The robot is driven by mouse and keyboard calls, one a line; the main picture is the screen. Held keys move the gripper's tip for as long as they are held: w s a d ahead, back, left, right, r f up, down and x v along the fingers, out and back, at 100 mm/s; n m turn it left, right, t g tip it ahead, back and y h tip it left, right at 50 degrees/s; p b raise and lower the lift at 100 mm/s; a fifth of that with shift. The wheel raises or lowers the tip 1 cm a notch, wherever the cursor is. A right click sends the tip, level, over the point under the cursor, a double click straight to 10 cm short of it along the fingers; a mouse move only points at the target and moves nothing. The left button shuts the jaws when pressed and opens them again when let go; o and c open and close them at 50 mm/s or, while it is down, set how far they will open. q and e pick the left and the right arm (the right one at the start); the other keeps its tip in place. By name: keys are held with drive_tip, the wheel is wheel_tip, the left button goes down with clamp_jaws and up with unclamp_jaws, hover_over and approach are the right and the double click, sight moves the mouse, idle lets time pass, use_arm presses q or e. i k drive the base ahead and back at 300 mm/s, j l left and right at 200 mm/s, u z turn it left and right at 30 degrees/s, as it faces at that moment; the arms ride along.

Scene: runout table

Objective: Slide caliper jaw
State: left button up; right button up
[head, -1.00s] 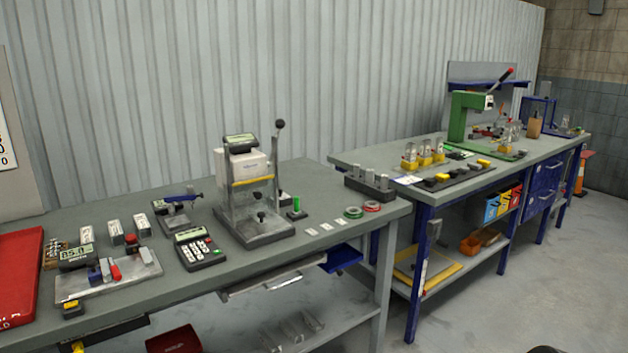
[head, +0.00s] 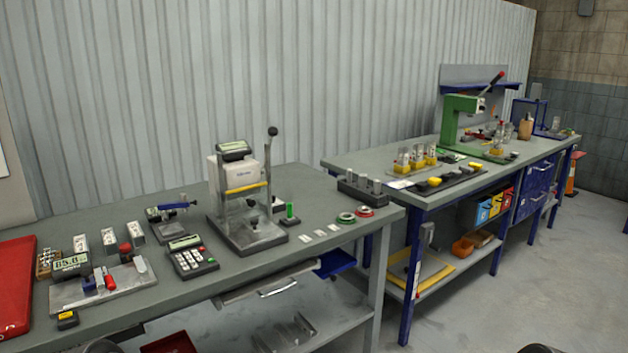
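A measuring fixture with a grey metal base plate (head: 135,290) lies at the left of the near bench. A digital display (head: 70,263) stands at its back left, seeming to read about 85. Blue blocks (head: 90,283) and a red part (head: 109,281) sit on the plate, and a red ball knob (head: 125,247) stands behind. These look like caliper parts, but which one is the sliding jaw is too small to tell. Neither gripper shows. Only dark rounded shapes, probably parts of my arms, show at the bottom edge.
The near bench also bears a red case (head: 15,285), a keypad device (head: 193,258), a lever press (head: 245,205) and a small blue-topped tool (head: 172,215). A black-and-yellow block (head: 67,320) lies by the front edge. A second bench (head: 340,163) stands to the right.

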sight(97, 281)
drive_tip(key=k+l+u, duration=0.1)
drive_tip(key=u, duration=1.1)
drive_tip(key=k+j, duration=0.05)
